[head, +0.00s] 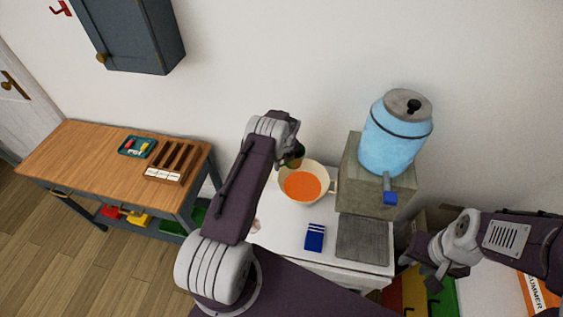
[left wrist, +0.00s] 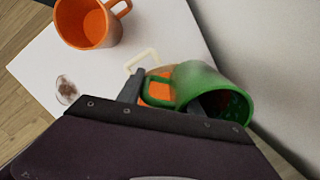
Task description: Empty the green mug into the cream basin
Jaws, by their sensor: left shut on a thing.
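The green mug (head: 296,160) is in my left gripper (head: 290,158), over the back left of the cream basin. The left wrist view shows the green mug (left wrist: 222,95) tipped on its side, its mouth facing right and down, with dark specks inside. My left gripper (left wrist: 165,98) is shut on its handle side. The cream basin (head: 325,172) stands on the white counter with orange inside; its pale handle (left wrist: 141,60) and part of the orange show behind the mug. My right gripper (head: 421,272) is open and empty at the right, beyond the counter.
An orange mug (left wrist: 92,22) stands on the white counter near a brownish stain (left wrist: 66,90). A blue cloth (head: 314,237) lies in front of the basin. A blue drink dispenser (head: 393,140) stands on a stone block (head: 377,192) to the right. A wooden table (head: 82,160) is at the left.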

